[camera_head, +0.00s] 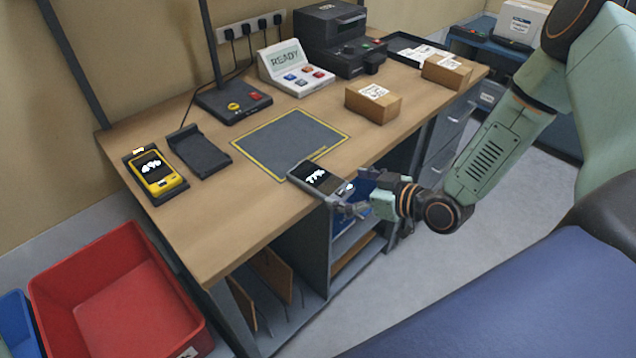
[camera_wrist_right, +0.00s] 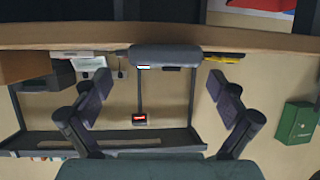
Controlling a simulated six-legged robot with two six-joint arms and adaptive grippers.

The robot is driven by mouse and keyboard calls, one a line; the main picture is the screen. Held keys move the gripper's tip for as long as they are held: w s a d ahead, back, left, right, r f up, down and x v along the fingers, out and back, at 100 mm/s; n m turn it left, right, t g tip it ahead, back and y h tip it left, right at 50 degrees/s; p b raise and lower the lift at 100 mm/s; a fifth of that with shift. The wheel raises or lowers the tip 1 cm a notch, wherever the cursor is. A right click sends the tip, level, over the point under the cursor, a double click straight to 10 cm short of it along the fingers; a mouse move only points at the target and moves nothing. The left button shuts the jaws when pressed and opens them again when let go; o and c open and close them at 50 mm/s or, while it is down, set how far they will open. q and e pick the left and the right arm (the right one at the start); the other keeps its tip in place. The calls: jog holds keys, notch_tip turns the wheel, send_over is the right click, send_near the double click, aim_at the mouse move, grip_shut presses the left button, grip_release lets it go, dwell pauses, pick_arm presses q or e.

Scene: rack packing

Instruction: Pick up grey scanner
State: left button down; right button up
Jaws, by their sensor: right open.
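My right gripper (camera_head: 352,206) is just off the table's front edge, close to the scanner. In the right wrist view, which is upside down, the scanner (camera_wrist_right: 165,57) shows end-on beyond my right gripper (camera_wrist_right: 162,92). Its two fingers are spread wide, with the scanner lined up with the gap and apart from both. My left gripper is not in view.
A yellow scanner (camera_head: 157,174) sits in a cradle at the left, next to an empty dark cradle (camera_head: 202,152). A brown box (camera_head: 373,106) stands right of the mat (camera_head: 290,139). A red bin (camera_head: 115,300) is on the floor. The table edge (camera_wrist_right: 60,38) crosses the wrist view.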

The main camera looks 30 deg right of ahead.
aim_at(325, 181)
jog(key=shift+w+f, duration=0.15)
jog(key=shift+w, duration=0.05)
jog(key=w+a, duration=0.1)
jog(key=w+a+b, duration=0.1)
jog(key=w, duration=0.1)
jog(key=shift+w+a+f, duration=0.1)
jog(key=shift+a+f, duration=0.1)
jog(key=shift+f, duration=0.2)
jog(key=shift+x, duration=0.75)
jog(key=shift+d, duration=0.15)
jog(key=shift+r, duration=0.15)
jog(key=shift+c, duration=0.8)
jog(key=c, duration=1.2)
jog(key=shift+c, duration=0.5)
